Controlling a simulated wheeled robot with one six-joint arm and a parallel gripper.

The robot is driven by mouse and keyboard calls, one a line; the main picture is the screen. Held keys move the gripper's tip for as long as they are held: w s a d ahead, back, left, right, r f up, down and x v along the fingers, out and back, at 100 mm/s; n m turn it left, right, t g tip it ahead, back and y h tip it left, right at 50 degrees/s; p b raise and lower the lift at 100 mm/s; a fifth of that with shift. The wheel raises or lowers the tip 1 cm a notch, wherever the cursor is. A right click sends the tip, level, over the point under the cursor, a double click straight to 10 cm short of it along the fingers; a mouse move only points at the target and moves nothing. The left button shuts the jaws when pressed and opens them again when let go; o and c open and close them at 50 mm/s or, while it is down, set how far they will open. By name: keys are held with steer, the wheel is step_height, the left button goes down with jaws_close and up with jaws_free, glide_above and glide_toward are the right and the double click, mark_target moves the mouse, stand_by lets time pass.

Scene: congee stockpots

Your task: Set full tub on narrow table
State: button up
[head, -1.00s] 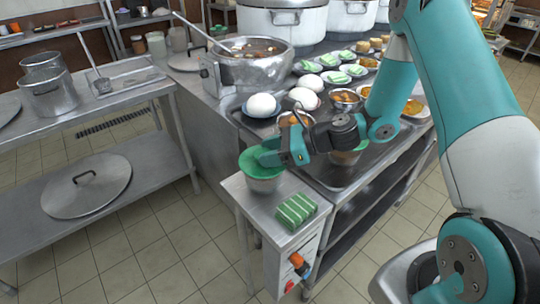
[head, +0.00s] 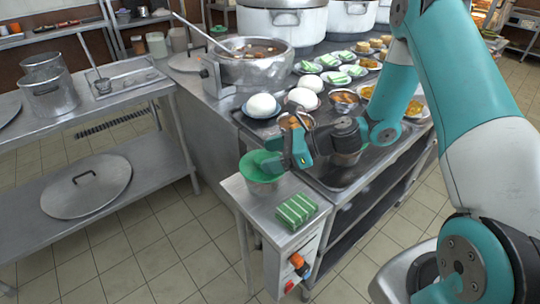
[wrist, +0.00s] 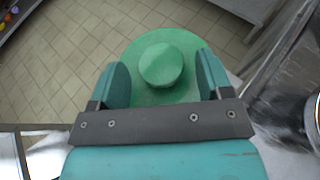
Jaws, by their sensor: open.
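My gripper (head: 276,160) is open at the lid, one finger on each side of the knob, with gaps to the knob.
A green striped folded cloth (head: 297,211) lies on the narrow table in front of the tub. A tray counter (head: 345,178) with bowls and plates adjoins at the right. Orange and red knobs (head: 297,260) stick out of the table's front. Tiled floor (head: 150,250) is free at the left.

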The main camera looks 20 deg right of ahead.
steer(key=v, duration=1.1)
steer(key=s+a+r+n+g+h, duration=0.3)
steer(key=s+a+r+n+g, duration=0.35)
steer(key=a+n, duration=0.65)
steer(key=s+a+r+n+h, duration=0.1)
steer(key=s+r+n+h, duration=0.1)
steer(key=s+n, duration=0.5)
steer(key=s+a+r+n+h, duration=0.1)
steer(key=s+r+n+h, duration=0.2)
steer(key=s+n, duration=0.3)
steer(key=r+n, duration=0.1)
steer(key=n, duration=0.3)
steer(key=shift+s+r+n+b, duration=0.25)
steer(key=shift+s+n+b, duration=0.05)
steer(key=shift+s, duration=0.1)
